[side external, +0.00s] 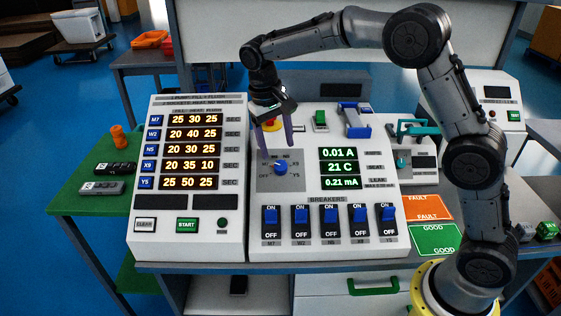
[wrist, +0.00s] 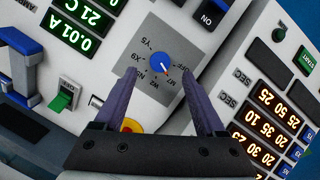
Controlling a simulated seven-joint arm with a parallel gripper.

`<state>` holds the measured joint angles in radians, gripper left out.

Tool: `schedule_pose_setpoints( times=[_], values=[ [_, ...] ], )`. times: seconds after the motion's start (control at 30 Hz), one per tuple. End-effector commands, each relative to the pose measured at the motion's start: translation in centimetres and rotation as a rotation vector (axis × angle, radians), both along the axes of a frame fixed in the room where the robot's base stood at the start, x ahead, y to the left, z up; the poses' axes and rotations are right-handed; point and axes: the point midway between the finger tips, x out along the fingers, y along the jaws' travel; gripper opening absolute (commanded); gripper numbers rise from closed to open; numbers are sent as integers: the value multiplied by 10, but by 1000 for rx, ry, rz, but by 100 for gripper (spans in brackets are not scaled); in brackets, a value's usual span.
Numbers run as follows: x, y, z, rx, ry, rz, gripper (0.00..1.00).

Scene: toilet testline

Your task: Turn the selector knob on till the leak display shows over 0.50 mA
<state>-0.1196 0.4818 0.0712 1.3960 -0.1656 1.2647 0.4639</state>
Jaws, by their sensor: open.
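The blue selector knob (side external: 280,168) sits on a grey dial plate on the white panel. In the wrist view the knob (wrist: 161,61) has its pointer toward the M7 mark. The leak display (side external: 339,183) reads 0.21 mA, below displays of 0.01 A and 21 C. My gripper (side external: 277,150) is open, its purple fingers pointing down at the dial plate. In the wrist view my gripper (wrist: 159,76) has its fingertips spread wider than the knob, one to each side and just short of it. Whether the tips are level with the knob is unclear.
Several blue breaker switches (side external: 329,216) stand in a row below the dial. A red button (side external: 270,124) on yellow, a green rocker switch (side external: 320,120) and a blue clamp (side external: 354,122) stand behind it. A timer panel (side external: 190,180) is at left.

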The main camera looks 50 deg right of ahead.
Motion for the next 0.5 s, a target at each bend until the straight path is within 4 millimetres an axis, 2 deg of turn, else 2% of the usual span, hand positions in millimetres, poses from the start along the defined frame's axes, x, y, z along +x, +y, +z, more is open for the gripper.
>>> schedule_pose_setpoints(
  times=[0.03,0.2,0.33,0.5],
  values=[
    [-2,-2,-11,-1,4,-1,73],
    [-3,-7,-39,0,3,-1,73],
    [-3,-9,-53,0,2,-1,73],
    [-3,-10,-61,0,0,0,73]
  ],
)
